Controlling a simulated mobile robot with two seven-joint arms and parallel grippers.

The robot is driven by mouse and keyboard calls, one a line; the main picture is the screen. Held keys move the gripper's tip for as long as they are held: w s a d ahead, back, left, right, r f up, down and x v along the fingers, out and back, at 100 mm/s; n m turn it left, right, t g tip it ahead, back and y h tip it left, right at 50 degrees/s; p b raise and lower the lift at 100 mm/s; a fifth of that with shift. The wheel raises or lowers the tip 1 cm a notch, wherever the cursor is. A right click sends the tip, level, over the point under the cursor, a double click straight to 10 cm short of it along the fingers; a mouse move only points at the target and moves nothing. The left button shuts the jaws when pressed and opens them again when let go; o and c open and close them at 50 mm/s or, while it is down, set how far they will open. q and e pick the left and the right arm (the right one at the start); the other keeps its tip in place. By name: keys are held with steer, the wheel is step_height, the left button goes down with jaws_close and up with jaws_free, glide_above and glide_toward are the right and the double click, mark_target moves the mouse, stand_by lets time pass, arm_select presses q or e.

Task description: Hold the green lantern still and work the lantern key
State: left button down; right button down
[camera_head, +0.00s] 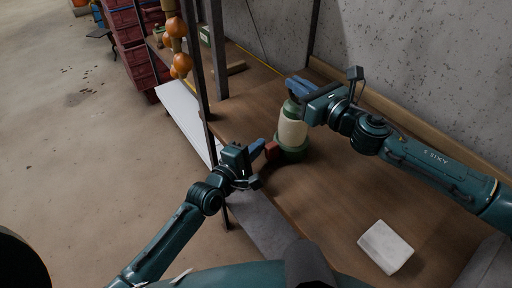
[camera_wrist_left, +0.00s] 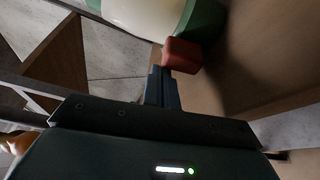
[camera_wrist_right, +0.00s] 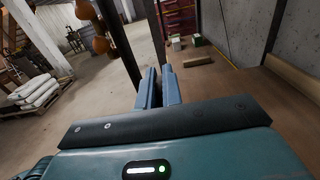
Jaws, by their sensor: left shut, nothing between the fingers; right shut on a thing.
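The green lantern (camera_head: 292,134), with a pale middle, stands upright on the wooden bench. Its green base and pale body also show at the top of the left wrist view (camera_wrist_left: 205,22). The red lantern key (camera_head: 272,150) sticks out low on its left side and shows as a red block in the left wrist view (camera_wrist_left: 182,55). My left gripper (camera_head: 260,147) is shut and empty, its tips right at the key; I cannot tell whether they touch. My right gripper (camera_head: 292,88) is shut on the lantern's top. The lantern is hidden in the right wrist view.
A white block (camera_head: 386,247) lies on the bench (camera_head: 335,205) at the front right. A dark post (camera_head: 207,95) stands left of the lantern, with orange gourd-like things (camera_head: 177,45) hanging near it. Red crates (camera_head: 131,45) are stacked behind. A concrete wall bounds the bench's back.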

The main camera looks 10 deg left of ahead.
arm_select(q)
steer(key=v, duration=1)
steer(key=c, duration=2.1)
jaws_free()
steer(key=shift+c, duration=0.2)
